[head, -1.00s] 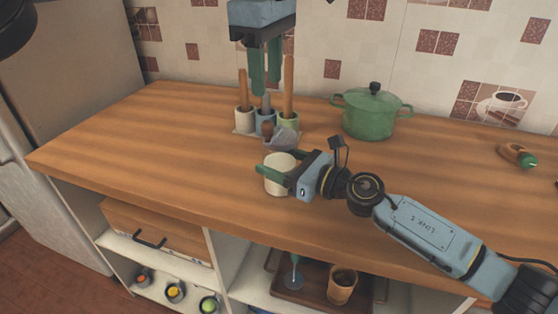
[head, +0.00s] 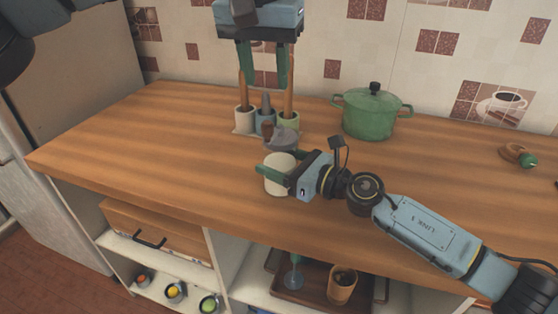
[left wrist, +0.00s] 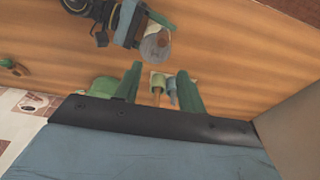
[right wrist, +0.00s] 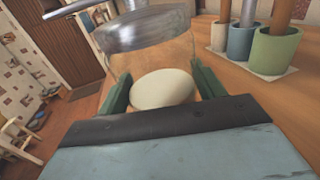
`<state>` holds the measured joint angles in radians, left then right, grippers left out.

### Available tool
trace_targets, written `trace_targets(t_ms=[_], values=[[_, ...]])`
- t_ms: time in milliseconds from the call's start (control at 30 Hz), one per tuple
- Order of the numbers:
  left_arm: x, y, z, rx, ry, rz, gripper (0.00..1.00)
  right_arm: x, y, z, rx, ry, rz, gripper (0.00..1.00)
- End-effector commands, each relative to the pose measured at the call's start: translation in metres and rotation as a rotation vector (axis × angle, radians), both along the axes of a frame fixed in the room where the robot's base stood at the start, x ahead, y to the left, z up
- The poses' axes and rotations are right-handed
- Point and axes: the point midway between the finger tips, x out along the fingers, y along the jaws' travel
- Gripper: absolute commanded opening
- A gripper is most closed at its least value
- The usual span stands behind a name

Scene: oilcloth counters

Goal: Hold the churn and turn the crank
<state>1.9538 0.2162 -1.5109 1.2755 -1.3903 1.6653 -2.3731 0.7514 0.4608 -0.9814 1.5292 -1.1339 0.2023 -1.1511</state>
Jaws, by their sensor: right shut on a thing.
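The churn stands on the wooden counter, with a cream-coloured lower body (head: 279,177) and a grey lid (head: 283,140). A crank with a brown knob (head: 268,128) sits on top. In the right wrist view the lid (right wrist: 145,30) is above the cream part (right wrist: 162,88), with a see-through band between. My right gripper (head: 262,176) is shut around the churn's body from the right. My left gripper (head: 264,84) is open and empty, pointing down, higher than the crank and apart from it. In the left wrist view its fingers (left wrist: 160,70) are spread, with the churn (left wrist: 156,45) beyond them.
Just behind the churn, a holder with three cups (head: 265,120) carries upright utensils, partly behind my left fingers. A green lidded pot (head: 373,112) stands to the right. A small wooden thing with a green end (head: 518,155) lies far right. The counter's left side (head: 150,140) is clear.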

Motion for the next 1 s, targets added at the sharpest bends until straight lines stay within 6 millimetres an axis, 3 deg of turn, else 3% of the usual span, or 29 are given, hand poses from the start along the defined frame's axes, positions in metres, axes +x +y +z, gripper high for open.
trace_targets(t_ms=[600, 1000], values=[[0.0, 0.0, -0.081, 0.0, 0.003, 0.003, 0.4, 0.0, 0.0, -0.001, 0.0, 0.001, 0.0, 0.23], [0.0, 0.0, -0.094, 0.001, 0.002, 0.003, 0.4, 0.0, 0.0, -0.001, 0.0, 0.001, 0.0, 0.23]])
